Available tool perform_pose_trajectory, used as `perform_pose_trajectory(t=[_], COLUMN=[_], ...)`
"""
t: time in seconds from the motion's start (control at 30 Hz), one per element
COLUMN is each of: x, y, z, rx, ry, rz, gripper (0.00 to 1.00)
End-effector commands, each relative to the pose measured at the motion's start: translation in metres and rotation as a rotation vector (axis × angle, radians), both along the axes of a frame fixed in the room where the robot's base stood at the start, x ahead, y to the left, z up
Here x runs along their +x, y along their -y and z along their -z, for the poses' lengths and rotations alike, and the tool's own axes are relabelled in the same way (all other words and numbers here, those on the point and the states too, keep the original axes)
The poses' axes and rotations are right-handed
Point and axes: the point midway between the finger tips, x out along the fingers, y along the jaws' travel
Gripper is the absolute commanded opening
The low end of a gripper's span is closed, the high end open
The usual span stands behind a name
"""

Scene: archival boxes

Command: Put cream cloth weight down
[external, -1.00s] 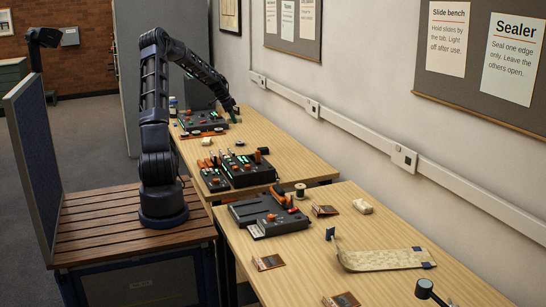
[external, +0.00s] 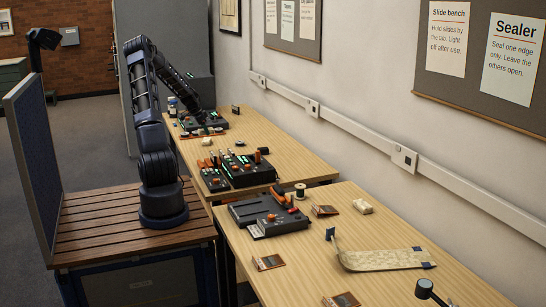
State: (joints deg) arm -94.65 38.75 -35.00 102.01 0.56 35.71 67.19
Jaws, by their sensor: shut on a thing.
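My gripper (external: 204,129) is at the far table, low over the front of the dark device there. It is small and dark in this view. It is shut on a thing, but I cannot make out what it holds. Another cream block, with the look of a cloth weight (external: 362,207), lies on the near table towards the wall, well away from the gripper.
The dark device (external: 217,121) at the far end has orange parts along its front. A control box with lit green sliders (external: 240,168) stands nearer. A black machine (external: 268,216) and a curved speckled strip (external: 385,260) are on the near table. Bare wood (external: 290,155) lies beside the control box.

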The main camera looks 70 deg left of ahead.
Motion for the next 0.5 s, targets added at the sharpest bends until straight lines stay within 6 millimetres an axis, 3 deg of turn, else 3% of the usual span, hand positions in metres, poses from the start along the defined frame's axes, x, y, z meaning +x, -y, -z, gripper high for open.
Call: perform_pose_trajectory(t=[0.3,0.5], x=[0.001,0.001], y=[0.0,0.0], z=[0.063,0.079], rx=[-0.001,0.0], ry=[0.0,0.001], rz=[0.002,0.001], gripper=[0.1,0.1])
